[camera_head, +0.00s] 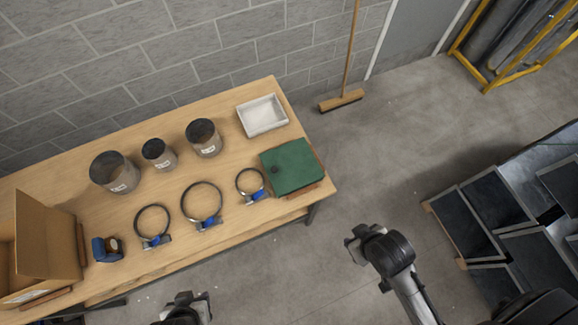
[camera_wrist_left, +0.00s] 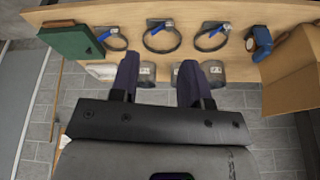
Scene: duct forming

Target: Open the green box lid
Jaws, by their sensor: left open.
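The green box (camera_head: 293,166) sits at the right end of the wooden table, its flat green lid down on top. A small dark spot or knob shows near the lid's left edge. The box also shows at the upper left of the left wrist view (camera_wrist_left: 72,42). My left gripper (camera_head: 190,303) is off the table's front edge, well left of the box; its fingers (camera_wrist_left: 160,75) are apart with nothing between them. My right gripper (camera_head: 362,240) is over the floor, right of and nearer than the box, touching nothing; its jaw gap is unclear.
Several hose clamps, including one (camera_head: 250,184) close beside the box, lie on the table (camera_head: 228,228). Metal cans (camera_head: 115,172) and a white tray (camera_head: 263,115) stand behind. A blue tool (camera_head: 105,249) and an open cardboard box (camera_head: 45,245) are at left.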

